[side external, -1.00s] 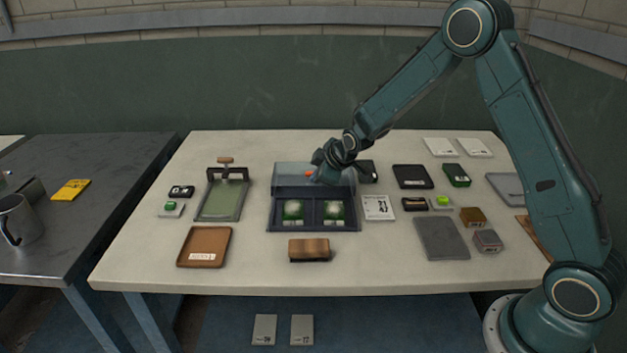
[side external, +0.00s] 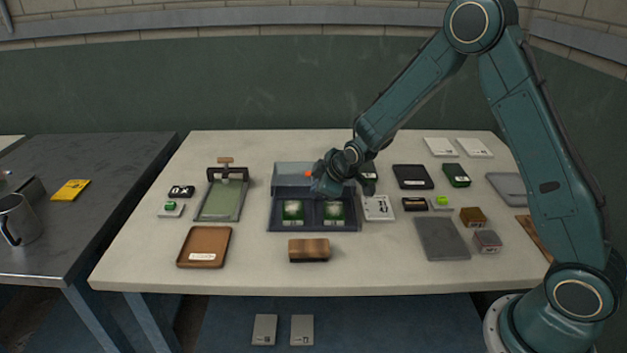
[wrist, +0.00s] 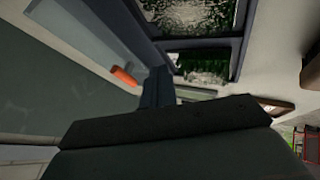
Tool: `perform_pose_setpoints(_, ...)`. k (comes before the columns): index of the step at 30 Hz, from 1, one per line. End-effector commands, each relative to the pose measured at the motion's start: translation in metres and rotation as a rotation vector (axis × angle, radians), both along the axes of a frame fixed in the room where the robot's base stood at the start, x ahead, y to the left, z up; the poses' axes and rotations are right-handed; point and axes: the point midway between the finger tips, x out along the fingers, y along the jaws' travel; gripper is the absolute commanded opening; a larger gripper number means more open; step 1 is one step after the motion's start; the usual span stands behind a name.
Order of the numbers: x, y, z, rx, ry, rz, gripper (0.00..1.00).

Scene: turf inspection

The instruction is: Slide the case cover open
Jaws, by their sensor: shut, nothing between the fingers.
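The dark blue-grey case (side external: 362,226) sits mid-table. Its grey cover (side external: 292,168) is at the back of the case, with an orange handle (side external: 308,173) near its front edge. Two compartments with green turf samples (side external: 293,210) show uncovered in front. My gripper (side external: 322,188) is shut and empty, just right of the handle over the case. In the wrist view the handle (wrist: 124,76) stands apart from the dark gripper (wrist: 170,118) filling the bottom; the case frame shows above. Whether my gripper touches the cover is hidden.
A white card (side external: 378,208) lies right of the case. A wooden block (side external: 309,250) lies in front, a brown tray (side external: 204,247) front left, a framed green plate (side external: 221,200) left. Several small boxes and a grey mat (side external: 442,238) lie to the right. Bare table shows between them.

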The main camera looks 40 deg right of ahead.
Motion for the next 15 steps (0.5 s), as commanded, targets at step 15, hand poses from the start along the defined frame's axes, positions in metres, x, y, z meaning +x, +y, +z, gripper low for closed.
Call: perform_pose_setpoints(15, -0.041, 0.004, 0.052, 0.001, -0.002, 0.001, 0.00)
